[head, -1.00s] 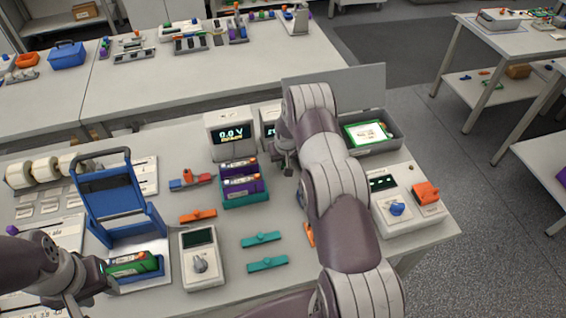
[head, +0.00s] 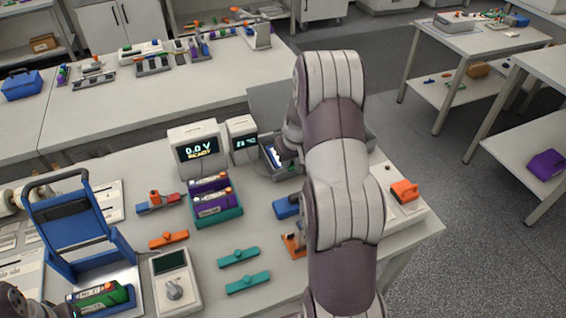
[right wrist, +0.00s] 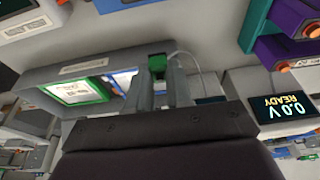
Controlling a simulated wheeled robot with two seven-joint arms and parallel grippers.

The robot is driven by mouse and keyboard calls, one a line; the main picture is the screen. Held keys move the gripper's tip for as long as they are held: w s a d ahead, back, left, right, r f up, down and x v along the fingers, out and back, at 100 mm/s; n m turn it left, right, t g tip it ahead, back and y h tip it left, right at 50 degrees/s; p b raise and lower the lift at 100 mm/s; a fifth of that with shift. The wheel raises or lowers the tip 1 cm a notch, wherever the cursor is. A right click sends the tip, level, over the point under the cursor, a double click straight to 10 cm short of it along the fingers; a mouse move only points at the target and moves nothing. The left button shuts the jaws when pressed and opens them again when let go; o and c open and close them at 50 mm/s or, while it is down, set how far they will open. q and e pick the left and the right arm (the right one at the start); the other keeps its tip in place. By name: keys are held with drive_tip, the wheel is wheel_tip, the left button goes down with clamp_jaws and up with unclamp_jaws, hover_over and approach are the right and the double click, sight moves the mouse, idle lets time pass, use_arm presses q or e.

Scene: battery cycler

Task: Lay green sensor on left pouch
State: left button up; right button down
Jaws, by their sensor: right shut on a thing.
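My right gripper (right wrist: 158,92) is shut on the green sensor (right wrist: 157,66), a small green block between the fingertips with a thin pale cable beside it. In the right wrist view, turned roughly upside down, the grey tray (right wrist: 62,74) holds a green-edged pouch (right wrist: 78,92) and a blue-edged pouch (right wrist: 122,80). The blue-edged one is the left pouch in the head view (head: 275,156); my right arm hides the green-edged one there. The sensor appears over or near the tray's blue-edged side; contact cannot be told.
Two display boxes (head: 193,148) (head: 242,137) stand left of the tray. A teal holder (head: 218,215) with purple cells stands in front of them. A device with an orange knob (head: 404,190) is at the right. Teal bars (head: 238,257) lie on the bench front.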

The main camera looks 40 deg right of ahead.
drive_tip(key=shift+s+f+p, duration=0.25)
drive_tip(key=shift+f+p, duration=0.15)
drive_tip(key=shift+p, duration=0.1)
drive_tip(key=w+d+p, duration=0.1)
drive_tip(key=w+d, duration=0.1)
drive_tip(key=w, duration=0.1)
drive_tip(key=w+d+f+p, duration=0.1)
drive_tip(key=w+d, duration=0.1)
drive_tip(key=w+d+f+p, duration=0.1)
drive_tip(key=w+d+p, duration=0.1)
drive_tip(key=w, duration=0.1)
drive_tip(key=shift+w+d, duration=0.3)
drive_tip(key=shift+d, duration=0.05)
drive_tip(key=w+d+r, duration=0.2)
drive_tip(key=shift+w, duration=0.35)
drive_tip(key=shift+f, duration=0.15)
drive_tip(key=shift+f+b, duration=1.45)
drive_tip(key=shift+f, duration=1.15)
